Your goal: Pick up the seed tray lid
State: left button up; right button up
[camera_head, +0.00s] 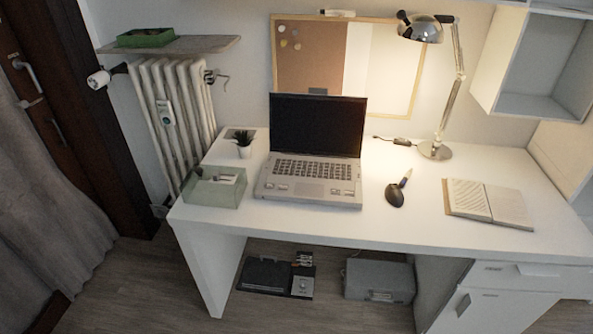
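A translucent pale green box-shaped cover (212,192) stands at the front left corner of the white desk. It looks like the seed tray lid, and small light and dark items show at its right side. A darker green tray (146,38) with dark contents sits on the wall shelf above the radiator; it looks like the seed tray. The lid and the tray are well apart. Neither of my grippers shows in the head view.
On the desk (300,222) are a small potted plant (244,150) behind the cover, an open laptop (316,160) to its right, a mouse (395,194), an open book (489,203) and a lamp (435,150). The radiator (175,110) stands left of the desk. The desk's front edge is clear.

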aim_at(198, 187)
jog(key=i+j+z, duration=0.2)
jog(key=j+z, duration=0.25)
jog(key=j, duration=0.15)
jog(key=i+j+z, duration=0.1)
jog(key=j+z, duration=0.35)
jog(key=j, duration=0.2)
jog(key=j+z, duration=0.45)
jog(key=j, duration=0.25)
jog(key=k+j+z, duration=0.15)
jog(key=j+z, duration=0.3)
jog(key=j, duration=0.2)
